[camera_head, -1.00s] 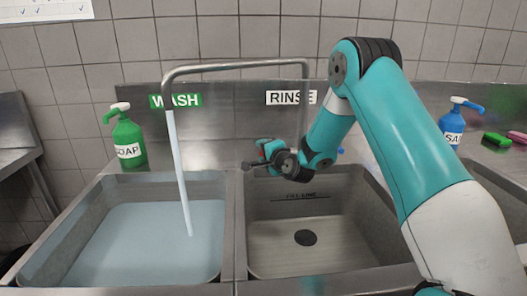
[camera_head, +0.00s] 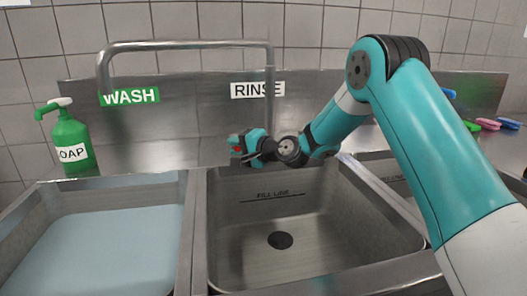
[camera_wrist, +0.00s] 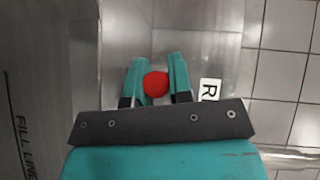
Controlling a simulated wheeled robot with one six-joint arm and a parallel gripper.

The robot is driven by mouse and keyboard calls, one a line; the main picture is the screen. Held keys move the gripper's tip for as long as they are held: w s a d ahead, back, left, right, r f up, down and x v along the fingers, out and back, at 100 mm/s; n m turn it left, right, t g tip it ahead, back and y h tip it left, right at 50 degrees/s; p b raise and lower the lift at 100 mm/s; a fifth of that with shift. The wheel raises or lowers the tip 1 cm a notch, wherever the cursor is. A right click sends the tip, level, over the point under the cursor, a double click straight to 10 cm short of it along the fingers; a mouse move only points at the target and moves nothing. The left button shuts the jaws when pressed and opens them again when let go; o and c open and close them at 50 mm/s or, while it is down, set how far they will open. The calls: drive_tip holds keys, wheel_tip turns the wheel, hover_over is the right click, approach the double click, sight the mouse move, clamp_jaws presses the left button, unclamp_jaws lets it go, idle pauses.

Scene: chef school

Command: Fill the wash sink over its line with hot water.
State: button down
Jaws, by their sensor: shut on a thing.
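The wash sink (camera_head: 172,238) is at the left in the head view, below the green WASH label (camera_head: 129,96). Pale blue water (camera_head: 98,250) stands in it, and no fill line shows there. The bent metal spout (camera_head: 185,45) ends above this sink, and no stream falls from it. My gripper (camera_head: 240,147) is at the back of the sinks, near the foot of the spout. In the wrist view, its two fingers are shut on a red knob (camera_wrist: 156,84). Most of the knob is hidden by the gripper in the head view.
The rinse sink (camera_head: 235,255) is empty, with a drain and a FILL LINE mark (camera_head: 272,195). A green soap bottle (camera_head: 70,140) stands at the back left. Colored brushes (camera_head: 488,124) lie at the far right. My arm crosses the right side.

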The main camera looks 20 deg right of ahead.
drive_tip(key=shift+d, duration=0.1)
drive_tip(key=c, duration=1)
unclamp_jaws()
drive_tip(key=shift+c, duration=0.2)
drive_tip(key=shift+d, duration=0.1)
drive_tip(key=b+v, duration=0.2)
drive_tip(key=v, duration=1.5)
drive_tip(key=shift+d+b, duration=0.2)
drive_tip(key=shift+b, duration=0.1)
